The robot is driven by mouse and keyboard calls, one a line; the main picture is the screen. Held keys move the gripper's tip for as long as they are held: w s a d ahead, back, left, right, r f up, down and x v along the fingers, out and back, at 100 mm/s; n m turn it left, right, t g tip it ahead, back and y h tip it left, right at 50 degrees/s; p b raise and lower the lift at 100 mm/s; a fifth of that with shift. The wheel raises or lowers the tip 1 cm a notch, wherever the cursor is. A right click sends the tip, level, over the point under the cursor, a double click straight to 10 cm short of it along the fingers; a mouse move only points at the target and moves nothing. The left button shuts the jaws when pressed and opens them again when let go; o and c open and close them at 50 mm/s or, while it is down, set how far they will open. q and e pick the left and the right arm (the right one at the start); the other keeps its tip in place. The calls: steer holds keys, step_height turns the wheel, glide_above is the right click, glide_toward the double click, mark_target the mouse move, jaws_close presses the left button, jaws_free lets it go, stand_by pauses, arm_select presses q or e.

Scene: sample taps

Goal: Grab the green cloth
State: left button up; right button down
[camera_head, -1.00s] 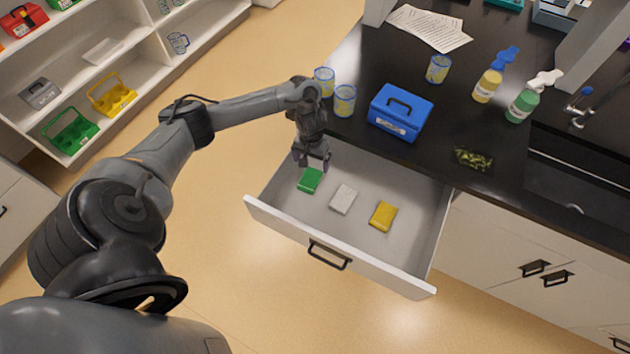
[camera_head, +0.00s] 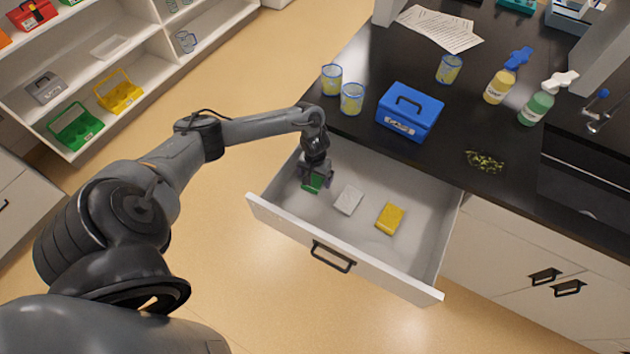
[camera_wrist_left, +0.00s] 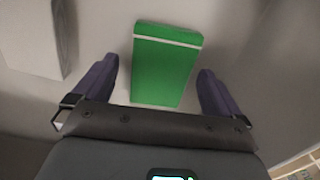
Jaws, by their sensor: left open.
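The green cloth (camera_head: 312,184) lies folded in the open drawer (camera_head: 290,222), near its left end. My left gripper (camera_head: 316,178) is down in the drawer right over the cloth and hides part of it. In the left wrist view the green cloth (camera_wrist_left: 165,65) lies between the two spread fingers of my left gripper (camera_wrist_left: 158,85), with a gap on each side. The gripper is open and holds nothing. My right gripper does not show.
A white cloth (camera_head: 348,200) and a yellow cloth (camera_head: 389,218) lie to the right in the drawer. The white one also shows in the left wrist view (camera_wrist_left: 35,35). The black counter (camera_head: 440,160) above carries a blue box (camera_head: 409,111) and glasses (camera_head: 352,98).

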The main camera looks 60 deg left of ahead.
arm_select(q)
steer(key=c, duration=1.1)
steer(key=shift+r, duration=0.15)
